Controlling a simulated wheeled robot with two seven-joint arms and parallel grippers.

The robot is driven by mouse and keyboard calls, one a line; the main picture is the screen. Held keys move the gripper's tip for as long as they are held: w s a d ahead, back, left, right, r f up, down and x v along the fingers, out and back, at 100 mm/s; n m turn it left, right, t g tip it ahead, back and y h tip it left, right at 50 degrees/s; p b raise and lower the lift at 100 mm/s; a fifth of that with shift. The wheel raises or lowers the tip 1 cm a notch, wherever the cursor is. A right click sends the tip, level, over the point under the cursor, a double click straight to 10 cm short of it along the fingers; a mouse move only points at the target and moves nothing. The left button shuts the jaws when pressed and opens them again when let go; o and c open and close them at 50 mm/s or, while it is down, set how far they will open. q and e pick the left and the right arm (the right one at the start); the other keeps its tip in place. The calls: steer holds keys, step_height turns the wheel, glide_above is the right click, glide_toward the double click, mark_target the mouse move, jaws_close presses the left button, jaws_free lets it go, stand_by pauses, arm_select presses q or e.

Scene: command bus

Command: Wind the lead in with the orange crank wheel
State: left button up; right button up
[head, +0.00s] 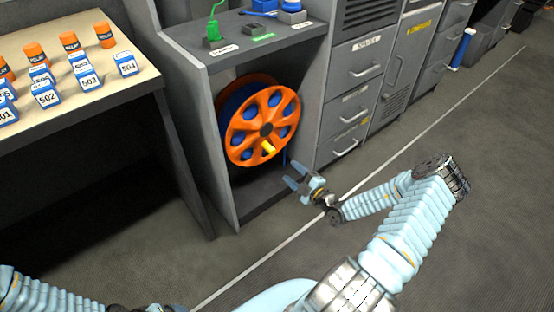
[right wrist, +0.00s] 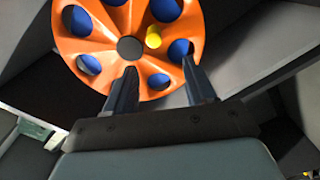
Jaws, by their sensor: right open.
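The orange crank wheel (head: 250,112) stands upright in an open grey cabinet bay, with blue showing through its round holes. A yellow crank handle (head: 268,147) sticks out from its lower part. My right gripper (head: 289,172) is open and empty, in front of the cabinet, below and right of the handle. In the right wrist view the wheel (right wrist: 98,44) fills the upper middle, and the handle (right wrist: 153,38) lies beyond the open fingers (right wrist: 160,80), between them and apart from them. My left gripper is not visible.
A beige table (head: 60,103) with blue numbered blocks (head: 86,80) and orange cylinders (head: 69,41) stands at the left. Grey drawers (head: 352,97) adjoin the bay on the right. The cabinet's side walls flank the wheel. The floor in front is clear, crossed by a white line.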

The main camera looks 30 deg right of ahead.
mark_target(273, 152)
steer(key=w+n+b, duration=0.2)
steer(key=w+n, duration=0.2)
steer(key=n, duration=0.4)
steer(key=w+n+b, duration=0.3)
steer(key=w+n, duration=0.1)
steer(key=n, duration=0.4)
steer(key=w+n+b, duration=0.3)
steer(key=w+n, duration=0.2)
steer(key=n, duration=0.3)
steer(key=shift+a+r, duration=0.2)
steer(key=shift+a, duration=0.05)
jaws_close()
